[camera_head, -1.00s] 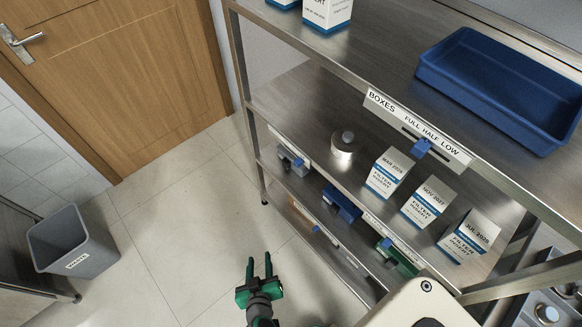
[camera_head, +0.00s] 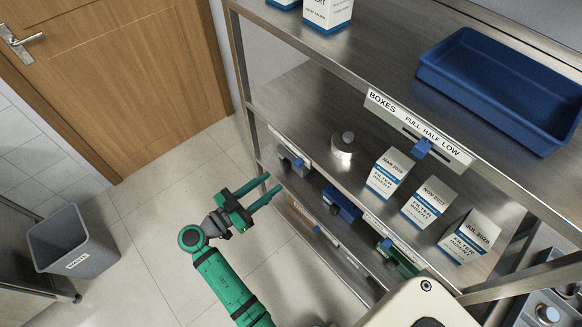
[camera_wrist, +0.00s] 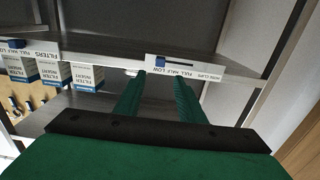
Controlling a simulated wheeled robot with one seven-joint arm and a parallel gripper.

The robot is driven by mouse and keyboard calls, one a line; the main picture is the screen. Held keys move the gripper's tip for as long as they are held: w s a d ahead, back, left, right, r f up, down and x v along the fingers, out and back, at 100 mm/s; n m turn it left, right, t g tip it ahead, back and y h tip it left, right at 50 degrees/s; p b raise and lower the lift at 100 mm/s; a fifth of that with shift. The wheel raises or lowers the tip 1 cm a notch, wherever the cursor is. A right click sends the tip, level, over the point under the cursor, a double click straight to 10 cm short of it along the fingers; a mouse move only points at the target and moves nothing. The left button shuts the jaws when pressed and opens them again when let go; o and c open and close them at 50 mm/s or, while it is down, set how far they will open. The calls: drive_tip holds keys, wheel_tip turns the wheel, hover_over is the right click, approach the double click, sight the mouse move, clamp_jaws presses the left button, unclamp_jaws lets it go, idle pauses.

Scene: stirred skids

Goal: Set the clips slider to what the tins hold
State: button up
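The clips label (camera_head: 287,148) is a white plate at the left of the middle shelf's front rail, with a blue slider (camera_head: 299,162) near its right end. In the upside-down wrist view the label (camera_wrist: 205,74) reads hose clips, full, half, low; its blue slider (camera_wrist: 160,62) is at the low end of the slot. One silver tin (camera_head: 342,152) stands on the shelf behind the rail; its contents cannot be seen. My gripper (camera_head: 274,183) is open and empty, in front of and below the label. Its fingertips (camera_wrist: 155,75) point toward the label, apart from it.
Three filter boxes (camera_head: 423,206) stand right of the tin. Another slider label (camera_head: 393,240) is further right on the same rail. A blue tray (camera_head: 500,85) is on the upper shelf. Grey, blue and green bins sit below. Open floor (camera_head: 160,225) lies left of the shelving.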

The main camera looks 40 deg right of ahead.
sight(295, 165)
drive_tip(key=d, duration=0.9)
drive_tip(key=shift+w+d, duration=0.35)
drive_tip(key=shift+d, duration=0.05)
